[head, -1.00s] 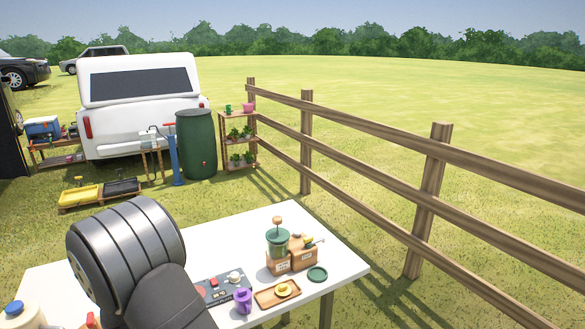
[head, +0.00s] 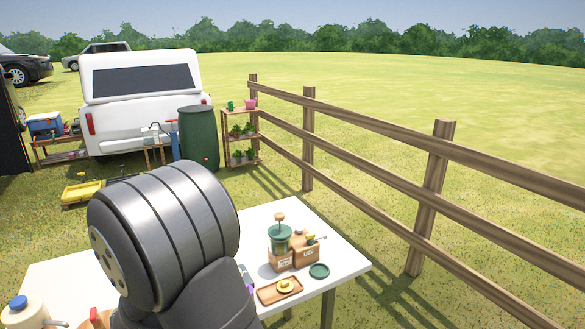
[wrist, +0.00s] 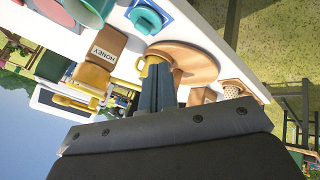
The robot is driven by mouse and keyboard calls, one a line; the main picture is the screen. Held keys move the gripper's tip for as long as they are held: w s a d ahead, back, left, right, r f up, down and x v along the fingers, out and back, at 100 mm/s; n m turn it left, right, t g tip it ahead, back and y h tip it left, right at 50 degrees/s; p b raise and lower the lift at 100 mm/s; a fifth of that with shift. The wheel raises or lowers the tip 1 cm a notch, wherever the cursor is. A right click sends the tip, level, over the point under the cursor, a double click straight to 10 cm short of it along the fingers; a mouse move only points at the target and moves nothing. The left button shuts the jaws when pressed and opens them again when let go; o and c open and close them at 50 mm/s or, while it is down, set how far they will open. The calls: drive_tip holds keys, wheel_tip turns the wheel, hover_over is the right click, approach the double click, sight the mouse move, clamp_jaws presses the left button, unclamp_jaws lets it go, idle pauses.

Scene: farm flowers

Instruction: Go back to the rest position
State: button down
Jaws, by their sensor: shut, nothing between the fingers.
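My gripper (wrist: 156,85) shows in the wrist view with its two blue-grey fingers together and nothing between them. In that view it is in front of a round wooden board (wrist: 190,62) and a yellow thing (wrist: 148,65) near the fingertips; I cannot tell whether it touches them. In the head view my arm's large grey joint covers the left middle of the white table (head: 335,262), and the gripper itself is hidden.
A honey box (wrist: 106,46) shows in the wrist view. A wooden fence (head: 428,190) runs beyond the table.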

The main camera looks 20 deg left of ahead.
drive_tip(key=a+f, duration=0.2)
drive_tip(key=w+a+f, duration=0.1)
drive_tip(key=a+f, duration=0.3)
drive_tip(key=f, duration=0.1)
drive_tip(key=shift+w+f, duration=0.1)
drive_tip(key=shift+w, duration=0.05)
drive_tip(key=shift+w+a, duration=0.95)
drive_tip(key=shift+a, duration=0.15)
drive_tip(key=shift+s+a, duration=0.1)
drive_tip(key=shift+s, duration=1.95)
